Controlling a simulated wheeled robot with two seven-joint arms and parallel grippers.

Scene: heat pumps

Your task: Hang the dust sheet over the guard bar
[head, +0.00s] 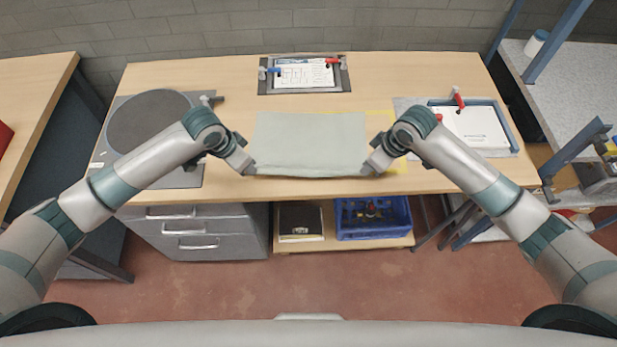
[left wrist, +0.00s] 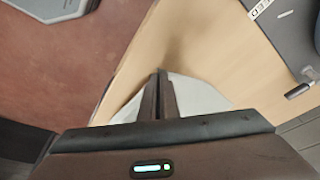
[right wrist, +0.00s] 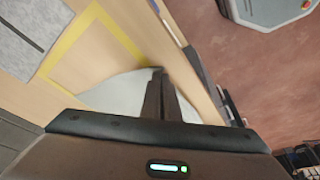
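The dust sheet (head: 310,138) is a pale grey-green cloth lying on the middle of the workbench, its near edge slightly lifted and curled. My left gripper (head: 250,170) is at its near left corner, with the fingers closed together on the cloth; the sheet also shows in the left wrist view (left wrist: 200,98). My right gripper (head: 369,169) is at the near right corner, its fingers also closed on the cloth; the sheet also shows in the right wrist view (right wrist: 115,95). I cannot make out a guard bar in these views.
A yellow-outlined area (head: 393,162) lies partly under the sheet. A round dark disc (head: 148,118) on a grey plate is at left. A clamped paper board (head: 303,75) is behind, a white-covered tray (head: 475,128) at right. Drawers (head: 190,232) and a blue crate (head: 373,230) are below.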

